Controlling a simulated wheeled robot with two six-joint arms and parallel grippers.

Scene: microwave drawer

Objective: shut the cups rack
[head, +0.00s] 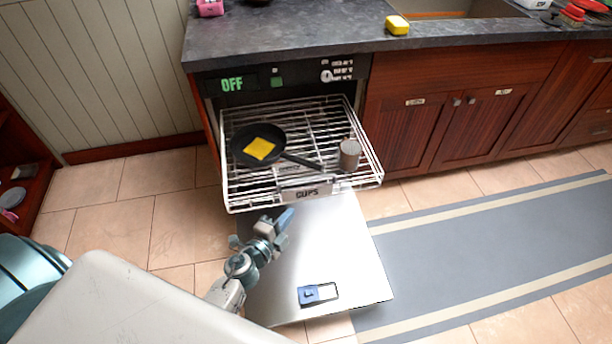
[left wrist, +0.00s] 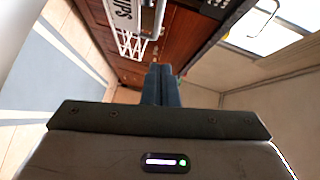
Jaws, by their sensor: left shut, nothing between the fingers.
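The plate also shows upside down in the left wrist view (left wrist: 124,12). A black pan (head: 243,156) with a yellow square (head: 260,149) in it and a grey cup (head: 349,154) stand in the rack. My left gripper (head: 286,216) is shut and empty, just in front of the rack's front edge and seemingly apart from it. Its shut fingers show in the left wrist view (left wrist: 161,85). My right gripper is not in view.
The dishwasher door (head: 345,245) is lowered flat below the rack, with a blue dispenser (head: 309,295) on it. A dark counter (head: 290,35) lies above, and wooden cabinets (head: 420,135) stand at the right. A grey mat (head: 480,240) covers the floor right of the door.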

